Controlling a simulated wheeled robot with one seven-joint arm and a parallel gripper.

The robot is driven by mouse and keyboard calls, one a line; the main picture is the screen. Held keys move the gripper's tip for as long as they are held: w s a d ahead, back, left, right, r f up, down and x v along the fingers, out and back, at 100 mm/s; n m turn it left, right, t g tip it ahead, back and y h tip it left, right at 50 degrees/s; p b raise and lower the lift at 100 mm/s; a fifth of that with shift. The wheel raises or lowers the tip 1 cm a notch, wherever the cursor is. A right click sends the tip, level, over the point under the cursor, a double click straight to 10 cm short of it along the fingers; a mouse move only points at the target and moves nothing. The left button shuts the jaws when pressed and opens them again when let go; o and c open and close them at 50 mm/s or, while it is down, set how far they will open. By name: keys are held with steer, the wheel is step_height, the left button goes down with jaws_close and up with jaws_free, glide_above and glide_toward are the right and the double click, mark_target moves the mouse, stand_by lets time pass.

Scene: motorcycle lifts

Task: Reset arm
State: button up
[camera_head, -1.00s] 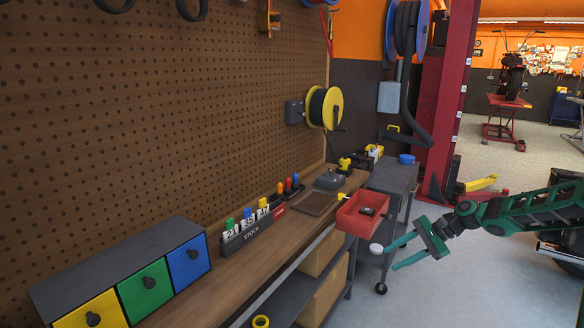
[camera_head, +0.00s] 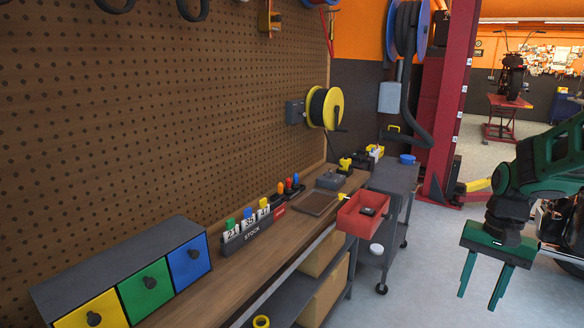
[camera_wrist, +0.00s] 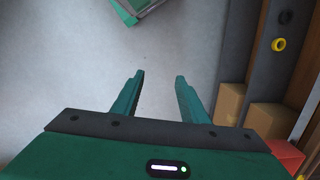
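My gripper (camera_head: 482,279) hangs at the right of the head view, over open floor and right of the bench, with its two green fingers pointing down. The fingers stand apart with nothing between them.
A wooden bench (camera_head: 229,277) runs along the pegboard wall. A red bin (camera_head: 350,221) sits at its right edge, beside a grey cart (camera_head: 392,178). A drawer unit (camera_head: 110,245) and a stock rack (camera_head: 247,238) stand on the bench. Cardboard boxes (camera_wrist: 231,103) show on the shelf below. The floor between is clear.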

steer(key=s+r+n+t, duration=0.1)
steer(key=s+r, duration=0.2)
steer(key=s, duration=1.5)
steer(key=shift+s+d+n+h, duration=0.15)
steer(key=shift+s+n+h, duration=0.15)
steer(key=shift+s+n, duration=0.1)
steer(key=shift+w+f, duration=0.2)
steer(key=shift+w, duration=0.45)
